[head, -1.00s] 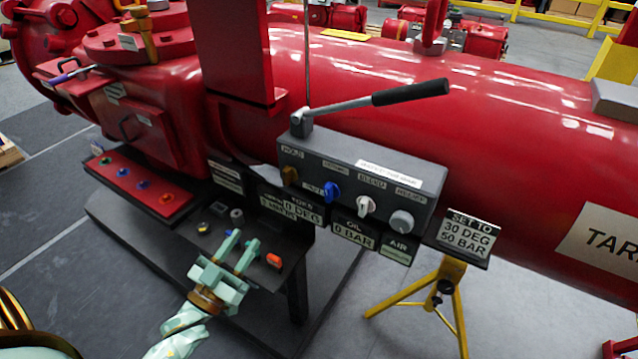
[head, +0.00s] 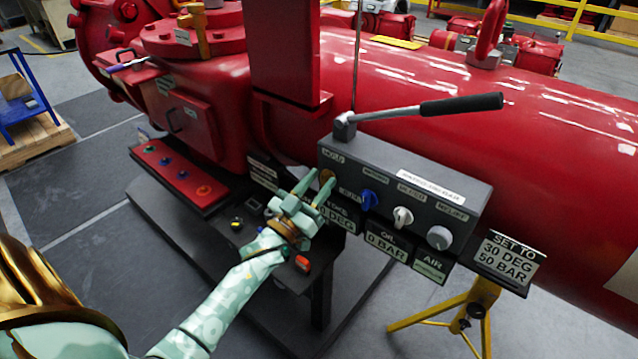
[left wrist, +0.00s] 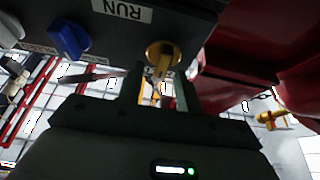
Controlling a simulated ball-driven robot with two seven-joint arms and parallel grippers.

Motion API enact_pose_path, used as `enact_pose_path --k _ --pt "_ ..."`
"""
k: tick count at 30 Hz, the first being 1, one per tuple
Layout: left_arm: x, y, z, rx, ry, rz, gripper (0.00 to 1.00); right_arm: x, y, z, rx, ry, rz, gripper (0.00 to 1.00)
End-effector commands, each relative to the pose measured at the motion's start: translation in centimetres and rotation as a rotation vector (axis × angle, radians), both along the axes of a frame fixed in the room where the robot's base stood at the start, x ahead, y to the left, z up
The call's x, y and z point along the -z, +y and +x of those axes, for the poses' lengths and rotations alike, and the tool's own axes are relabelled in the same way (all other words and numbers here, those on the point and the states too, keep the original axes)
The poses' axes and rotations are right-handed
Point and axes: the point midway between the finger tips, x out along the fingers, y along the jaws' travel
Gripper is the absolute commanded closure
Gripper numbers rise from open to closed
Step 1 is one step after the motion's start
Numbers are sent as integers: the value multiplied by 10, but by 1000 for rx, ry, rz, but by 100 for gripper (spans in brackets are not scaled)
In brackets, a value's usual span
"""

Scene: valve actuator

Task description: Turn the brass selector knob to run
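The brass selector knob (head: 327,176) is the leftmost knob on the front of the grey control box (head: 400,175). My left gripper (head: 314,188) is just in front of it, partly covering it. In the left wrist view the brass knob (left wrist: 163,52) shows beyond and between the two spread fingers of my left gripper (left wrist: 158,88), its narrow grip pointing toward the gripper. The fingers look open and empty; whether they touch the knob I cannot tell. An upside-down label reading RUN (left wrist: 122,10) shows near the knob. My right gripper is not in view.
Blue (head: 369,200), white (head: 403,217) and grey (head: 439,237) knobs sit to the right on the same box. A lever with a black handle (head: 460,105) rises above it. A low shelf with an orange item (head: 303,263) lies below. A sign on a yellow stand (head: 508,258) is at right.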

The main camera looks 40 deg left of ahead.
Motion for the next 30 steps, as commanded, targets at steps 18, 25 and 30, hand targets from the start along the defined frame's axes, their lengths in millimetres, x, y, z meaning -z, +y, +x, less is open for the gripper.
enact_pose_path --k 18,25,30 --pt "-1 0 4 1 1 1 100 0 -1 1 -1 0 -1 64" --pt "-1 -1 4 0 -2 35 100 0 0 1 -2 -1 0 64" --pt "-1 -1 4 1 -8 114 100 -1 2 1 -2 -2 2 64"
